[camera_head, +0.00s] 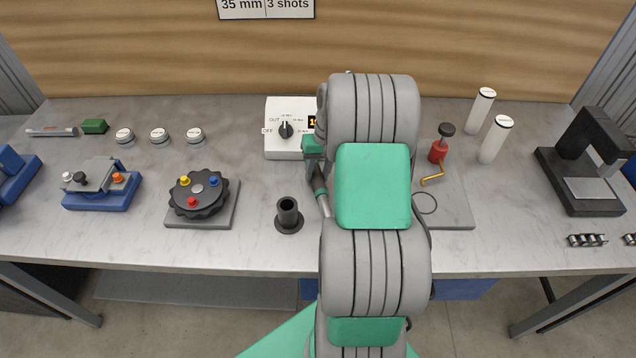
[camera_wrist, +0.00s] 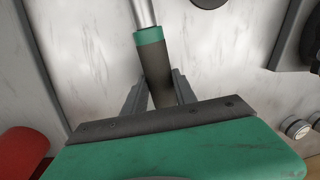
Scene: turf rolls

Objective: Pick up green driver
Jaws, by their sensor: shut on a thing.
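The green driver (camera_wrist: 152,62) has a dark handle, a green band and a silver shaft. In the wrist view my gripper (camera_wrist: 158,88) is shut on its dark handle, and the shaft runs out of the top edge. In the head view the driver's green band (camera_head: 320,194) and part of the shaft show just left of my arm, with the shaft pointing down and slightly right. My gripper (camera_head: 316,168) is partly hidden by my arm there. The shaft's tip is hidden, so I cannot tell if it touches the bench.
A black holder cup (camera_head: 289,215) stands left of the driver. A white dial box (camera_head: 285,148) is behind, and a black rotary fixture (camera_head: 198,194) is further left. A red tool (camera_head: 438,150) and white cylinders (camera_head: 497,138) stand right of my arm. The front bench strip is mostly clear.

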